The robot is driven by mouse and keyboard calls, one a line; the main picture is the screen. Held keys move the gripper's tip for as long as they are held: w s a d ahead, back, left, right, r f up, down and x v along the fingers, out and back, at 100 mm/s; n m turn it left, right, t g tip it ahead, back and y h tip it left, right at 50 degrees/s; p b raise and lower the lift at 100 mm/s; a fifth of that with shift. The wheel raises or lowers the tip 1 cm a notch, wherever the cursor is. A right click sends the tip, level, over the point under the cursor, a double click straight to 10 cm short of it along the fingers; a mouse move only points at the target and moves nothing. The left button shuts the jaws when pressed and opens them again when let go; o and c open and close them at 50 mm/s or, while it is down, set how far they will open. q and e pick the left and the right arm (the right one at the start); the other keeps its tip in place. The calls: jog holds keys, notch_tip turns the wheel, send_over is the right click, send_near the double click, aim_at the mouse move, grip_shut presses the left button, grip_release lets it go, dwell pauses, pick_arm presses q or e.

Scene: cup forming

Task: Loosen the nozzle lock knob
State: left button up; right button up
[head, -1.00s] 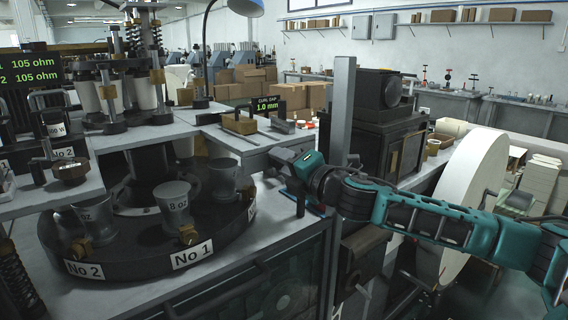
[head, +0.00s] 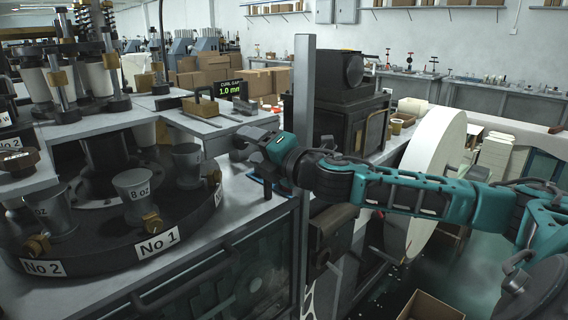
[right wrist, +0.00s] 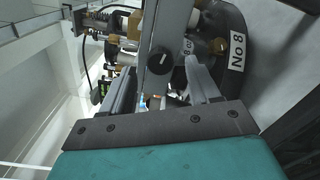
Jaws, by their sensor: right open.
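A round black knob (right wrist: 160,60) with a pale pointer mark sits on a grey panel in the right wrist view. It appears between the fingers of my right gripper (right wrist: 160,85), which are apart and hold nothing. I cannot tell whether it is the nozzle lock knob. In the head view my right gripper (head: 246,146) is beside the edge of the grey machine top, in front of the upright post. Its fingers are small and dark there, and the knob cannot be made out. My left gripper is not in view.
A black turntable (head: 100,248) carries grey cup moulds with brass fittings (head: 152,221) at the left. A grey post (head: 303,110) stands close to my right arm. A "curl gap" display (head: 228,90) is behind. A large white reel (head: 436,170) stands behind my right forearm.

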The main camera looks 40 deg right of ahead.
jog(key=s+b, duration=0.4)
jog(key=s, duration=0.6)
jog(key=shift+s+d+b, duration=0.15)
jog(key=shift+d+b, duration=0.2)
jog(key=shift+d, duration=0.05)
dwell(0.4)
jog(key=s+a+f+m+g+h, duration=0.1)
jog(key=a+f+m+g, duration=0.2)
jog(key=f, duration=0.4)
jog(key=s+a+f+m+h, duration=0.1)
jog(key=a+f+m, duration=0.2)
jog(key=f+m, duration=0.3)
jog(key=a+f+m+g+h, duration=0.1)
jog(key=a+f+m+g, duration=0.2)
jog(key=f, duration=0.4)
jog(key=s+a+f+m+g+y, duration=0.1)
jog(key=s+a+f+m+g, duration=0.3)
jog(key=s+f, duration=0.45)
jog(key=s+a+f+m+g+y, duration=0.1)
jog(key=s+a+f+m+g, duration=0.2)
jog(key=s+f+m+g, duration=0.5)
jog(key=w+a+f+n+t+y+p, duration=0.1)
jog(key=w+a+f+n+t, duration=0.1)
jog(key=w+f+t, duration=0.4)
jog(key=n+t, duration=0.1)
jog(key=t, duration=0.3)
jog(key=shift+a+f+t+y+p, duration=0.2)
jog(key=shift+t+y+p, duration=0.2)
